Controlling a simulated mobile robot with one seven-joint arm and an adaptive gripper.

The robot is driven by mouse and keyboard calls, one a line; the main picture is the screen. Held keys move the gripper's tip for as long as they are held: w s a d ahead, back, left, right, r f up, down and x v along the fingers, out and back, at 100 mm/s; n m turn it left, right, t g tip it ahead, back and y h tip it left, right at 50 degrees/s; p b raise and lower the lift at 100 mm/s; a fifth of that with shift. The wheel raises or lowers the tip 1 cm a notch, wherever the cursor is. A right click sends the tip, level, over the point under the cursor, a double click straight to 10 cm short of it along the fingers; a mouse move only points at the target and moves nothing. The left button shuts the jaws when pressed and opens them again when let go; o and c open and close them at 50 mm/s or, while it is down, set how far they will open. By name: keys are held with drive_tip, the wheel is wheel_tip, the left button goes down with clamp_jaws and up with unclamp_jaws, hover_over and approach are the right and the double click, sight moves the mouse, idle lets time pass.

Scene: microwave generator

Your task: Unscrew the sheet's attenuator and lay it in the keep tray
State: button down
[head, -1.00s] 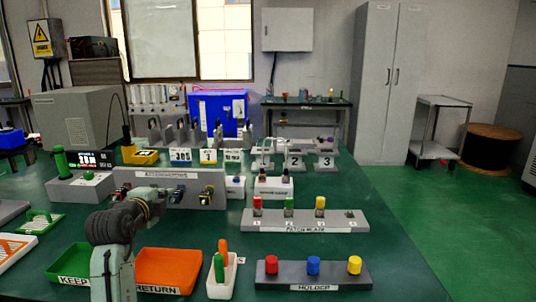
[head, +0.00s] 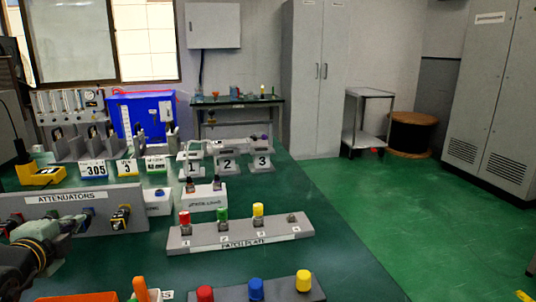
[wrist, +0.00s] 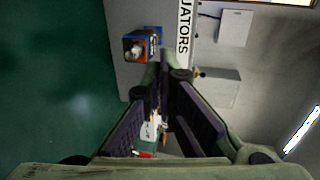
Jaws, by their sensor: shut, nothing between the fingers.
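The grey rack labelled ATTENUATORS (head: 40,198) stands at the left in the head view. A yellow-and-black attenuator (head: 121,217) is mounted near its right end; others to its left are partly hidden by my arm. My gripper (head: 68,226) is in front of the rack. In the wrist view, my gripper (wrist: 168,78) is shut with nothing held. There an attenuator (wrist: 141,48) with a blue and orange surround sits on the rack face, apart from the fingertips. The keep tray is out of view. Number cards reading 305 (head: 93,171) and 3 (head: 126,167) stand behind the rack.
The patch plate (head: 240,236) with red, green and yellow caps lies right of the rack. A holder with coloured caps (head: 255,289) is at the front. The orange tray's edge (head: 80,297) shows at bottom left. Numbered stands (head: 227,164) are behind. The table's right side is clear.

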drive_tip(key=shift+r+p+x, duration=0.2)
drive_tip(key=shift+p+x, duration=0.1)
drive_tip(key=shift+x, duration=0.8)
drive_tip(key=shift+r+p+x, duration=0.2)
drive_tip(key=shift+p+x, duration=0.05)
drive_tip(key=shift+x, duration=0.9)
drive_tip(key=shift+r+p+x, duration=0.15)
drive_tip(key=shift+p+x, duration=0.15)
drive_tip(key=shift+x, duration=0.8)
drive_tip(key=shift+w+a+f+b, duration=0.1)
drive_tip(key=shift+a+f+b, duration=0.05)
drive_tip(key=shift+f+b, duration=0.2)
drive_tip(key=shift+s+a+b, duration=0.25)
drive_tip(key=shift+a+b, duration=0.75)
drive_tip(key=shift+b, duration=0.15)
drive_tip(key=shift+r, duration=0.15)
drive_tip(key=shift+a+r, duration=0.1)
drive_tip(key=shift+r, duration=0.15)
drive_tip(key=s+d+b, duration=0.1)
drive_tip(key=s+b, duration=0.1)
drive_tip(key=s, duration=0.4)
drive_tip(key=shift+d, duration=0.15)
